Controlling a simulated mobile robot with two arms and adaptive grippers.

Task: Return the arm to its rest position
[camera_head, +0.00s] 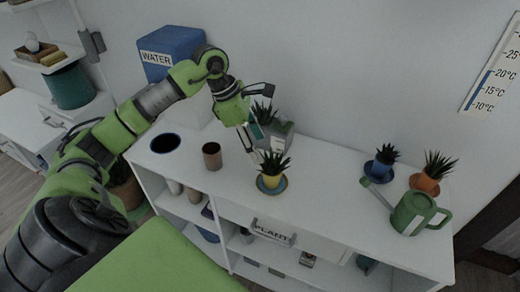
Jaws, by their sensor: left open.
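My left arm (152,103) comes in from the left and reaches over the white shelf desk (335,180). My left gripper (264,148) points down above the desktop, just behind a spiky plant in a yellow pot (271,181) on a blue saucer. The gripper is open and I see nothing held in it. It partly covers another dark spiky plant (264,112) behind it; whether they touch I cannot tell. My right gripper is not in view.
A blue WATER container (165,48) stands at the back left. A brown cup (212,156) stands left of the gripper. A plant in a blue pot (380,166), one in an orange pot (425,184) and a green watering can (412,213) stand right. The desktop between is clear.

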